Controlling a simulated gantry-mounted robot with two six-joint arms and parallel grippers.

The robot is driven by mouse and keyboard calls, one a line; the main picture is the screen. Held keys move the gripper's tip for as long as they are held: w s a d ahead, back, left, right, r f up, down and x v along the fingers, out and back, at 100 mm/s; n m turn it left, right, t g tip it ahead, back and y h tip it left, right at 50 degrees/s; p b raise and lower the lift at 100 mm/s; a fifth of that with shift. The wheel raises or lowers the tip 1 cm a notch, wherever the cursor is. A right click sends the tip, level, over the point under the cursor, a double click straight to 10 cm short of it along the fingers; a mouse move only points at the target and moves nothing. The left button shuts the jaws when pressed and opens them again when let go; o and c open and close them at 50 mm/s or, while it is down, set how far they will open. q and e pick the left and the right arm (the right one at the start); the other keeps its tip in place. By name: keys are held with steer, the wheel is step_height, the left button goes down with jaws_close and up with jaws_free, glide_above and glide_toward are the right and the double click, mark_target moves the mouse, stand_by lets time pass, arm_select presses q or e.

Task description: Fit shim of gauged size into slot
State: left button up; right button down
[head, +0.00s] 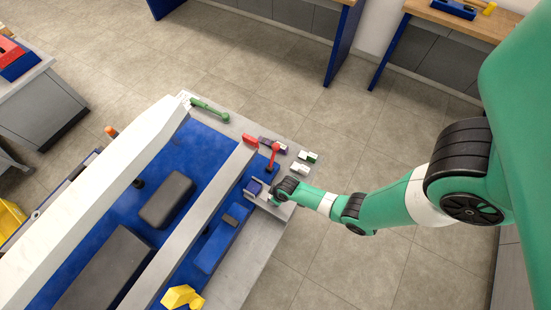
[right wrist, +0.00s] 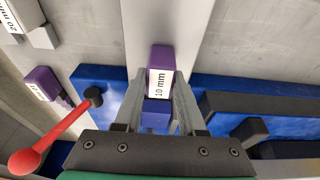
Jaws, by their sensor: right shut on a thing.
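My right gripper (right wrist: 156,92) is shut on a purple shim (right wrist: 160,56) with a white "10 mm" label; the shim's ends stick out past the fingers. In the head view the right gripper (head: 267,194) is at the right side of the blue lift, and the purple shim (head: 254,187) shows at its tip beside the pale rail (head: 222,181). Whether the shim touches the rail or blue bed, I cannot tell. The slot is not clearly visible. A second labelled purple block (right wrist: 40,86) lies at the left in the wrist view. My left gripper is out of view.
A red-knobbed lever (right wrist: 48,143) stands close to the right gripper. Grey blocks (right wrist: 38,30), one labelled 20 mm, are nearby. Green-and-white pieces (head: 308,156) and a green lever (head: 210,109) lie along the lift's end. A yellow piece (head: 182,296) is near the front.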

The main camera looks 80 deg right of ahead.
steer(key=shift+w+d+b, duration=0.25)
steer(key=shift+w+b, duration=0.1)
steer(key=shift+w, duration=0.4)
steer(key=shift+w+d+b, duration=0.2)
steer(key=shift+w+b, duration=0.1)
steer(key=shift+w, duration=0.4)
steer(key=shift+w, duration=0.15)
steer(key=shift+w+d+b, duration=0.25)
steer(key=shift+w+b, duration=0.05)
steer(key=shift+w, duration=0.3)
steer(key=shift+c, duration=2.1)
jaws_free()
steer(key=p+v, duration=1.1)
steer(key=shift+r+p, duration=0.3)
steer(key=shift+p, duration=0.1)
steer(key=shift+s, duration=0.1)
